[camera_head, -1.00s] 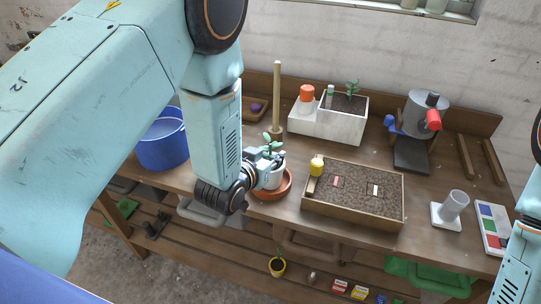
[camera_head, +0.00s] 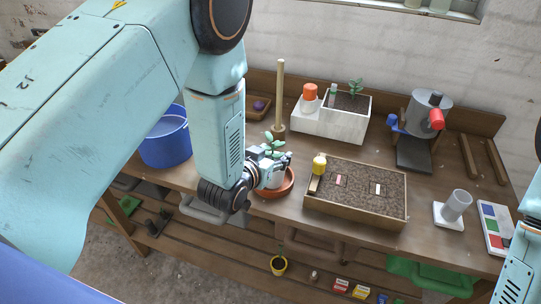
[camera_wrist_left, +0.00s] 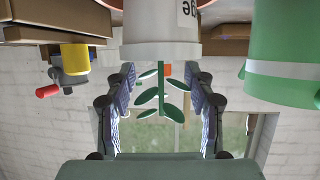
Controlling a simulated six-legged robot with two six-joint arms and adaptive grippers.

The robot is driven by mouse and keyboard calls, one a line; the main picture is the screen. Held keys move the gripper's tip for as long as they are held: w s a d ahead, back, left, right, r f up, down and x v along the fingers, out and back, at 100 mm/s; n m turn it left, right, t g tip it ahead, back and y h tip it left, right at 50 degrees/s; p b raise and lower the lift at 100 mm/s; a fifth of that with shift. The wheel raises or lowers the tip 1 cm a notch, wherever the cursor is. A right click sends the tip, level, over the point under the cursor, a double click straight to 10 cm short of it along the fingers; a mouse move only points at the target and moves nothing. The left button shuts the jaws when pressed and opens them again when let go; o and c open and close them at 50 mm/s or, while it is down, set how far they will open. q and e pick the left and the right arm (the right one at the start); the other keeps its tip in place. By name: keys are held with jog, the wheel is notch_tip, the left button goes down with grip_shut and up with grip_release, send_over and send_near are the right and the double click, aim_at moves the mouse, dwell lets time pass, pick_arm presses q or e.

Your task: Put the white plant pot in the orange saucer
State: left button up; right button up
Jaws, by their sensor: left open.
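The white plant pot (camera_head: 271,181) with a leafy green plant stands upright in the orange saucer (camera_head: 288,187) on the bench. In the left wrist view, which is upside down, the white pot (camera_wrist_left: 160,28) is at the top, with its plant hanging into the middle. My left gripper (camera_head: 277,160) is beside the pot's upper part, partly covering it. The gripper is open, its two fingers (camera_wrist_left: 160,75) on either side of the plant, near the pot's rim; I cannot tell whether they touch it. My right gripper is out of view; only its arm shows at the right edge.
A soil tray (camera_head: 355,194) with a yellow bottle (camera_head: 319,163) at its corner is close right of the saucer. A blue bucket (camera_head: 166,142) stands left. A white planter (camera_head: 343,126) and wooden post (camera_head: 280,95) are behind. A green banded cylinder (camera_wrist_left: 285,60) shows in the wrist view.

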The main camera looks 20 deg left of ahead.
pick_arm(q)
jog(key=shift+r, duration=0.25)
jog(key=v, duration=1.2)
jog(key=shift+b, duration=0.4)
jog(key=s+a+f+n+g+y, duration=0.1)
jog(key=s+a+f+g, duration=0.1)
jog(key=s+f+g, duration=0.4)
jog(key=s+a+f+n+g+y, duration=0.1)
jog(key=s+a+f+g, duration=0.1)
jog(key=s+f, duration=0.75)
jog(key=s+f+g, duration=0.5)
jog(key=s+f, duration=0.1)
jog(key=s, duration=0.5)
jog(key=shift+s+a, duration=0.3)
jog(key=shift+s, duration=0.1)
jog(key=shift+f, duration=0.2)
notch_tip(320, 180, down, 15)
jog(key=b, duration=1.4)
jog(key=shift+r+b, duration=0.25)
jog(key=shift+b, duration=0.1)
